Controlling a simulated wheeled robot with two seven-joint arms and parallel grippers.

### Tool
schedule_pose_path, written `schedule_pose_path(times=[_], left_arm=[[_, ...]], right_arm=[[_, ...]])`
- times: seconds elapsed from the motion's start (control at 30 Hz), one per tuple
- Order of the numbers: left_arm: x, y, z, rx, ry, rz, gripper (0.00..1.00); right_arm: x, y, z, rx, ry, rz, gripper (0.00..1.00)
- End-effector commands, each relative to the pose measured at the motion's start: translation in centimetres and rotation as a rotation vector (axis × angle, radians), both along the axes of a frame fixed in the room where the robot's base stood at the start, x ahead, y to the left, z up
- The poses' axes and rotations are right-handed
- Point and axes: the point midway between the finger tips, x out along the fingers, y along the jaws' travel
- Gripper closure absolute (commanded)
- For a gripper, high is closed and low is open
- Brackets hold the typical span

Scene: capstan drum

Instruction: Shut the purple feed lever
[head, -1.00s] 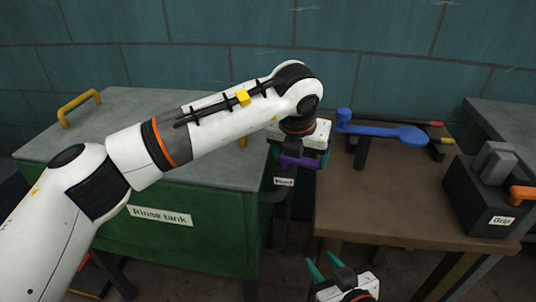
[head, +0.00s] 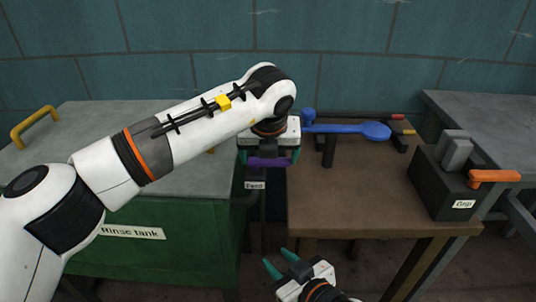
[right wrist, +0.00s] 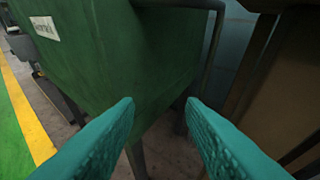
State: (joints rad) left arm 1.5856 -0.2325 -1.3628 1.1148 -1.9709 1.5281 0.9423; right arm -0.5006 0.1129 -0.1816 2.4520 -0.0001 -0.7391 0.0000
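The purple feed lever (head: 268,162) is just right of the green tank, above a small "Feed" label (head: 255,185). My left gripper (head: 269,157) is over it, pointing down. Its teal fingers are wide apart, one at each end of the purple bar. I cannot tell whether they touch it. The lever's base is mostly hidden behind my gripper. My right gripper (head: 279,262) is low in front of the brown table, open and empty. Its two teal fingers also show apart in the right wrist view (right wrist: 160,112).
The green rinse tank (head: 180,248) with a grey lid stands at left. The brown table (head: 375,205) holds a blue lever (head: 345,129) and a dark "Grip" box (head: 437,190) with an orange handle (head: 494,176). The right wrist view shows floor between tank and table.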

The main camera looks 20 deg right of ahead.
Motion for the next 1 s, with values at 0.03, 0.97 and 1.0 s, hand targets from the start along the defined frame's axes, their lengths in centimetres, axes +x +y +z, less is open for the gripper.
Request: schedule_pose_path(times=[0.03,0.97,1.0], left_arm=[[0.1,0.0,0.1,-0.001,-0.001,0.001,0.02],[-3.9,1.6,10.4,0.001,-0.001,-0.003,0.00],[-4.1,1.7,10.7,0.000,0.000,-0.002,0.00]], right_arm=[[0.0,0.0,0.0,0.000,0.000,0.000,0.64],[-5.6,-2.4,-5.3,-0.103,0.450,-0.032,0.64],[-5.8,-2.5,-5.4,-0.106,0.463,-0.033,0.64]])
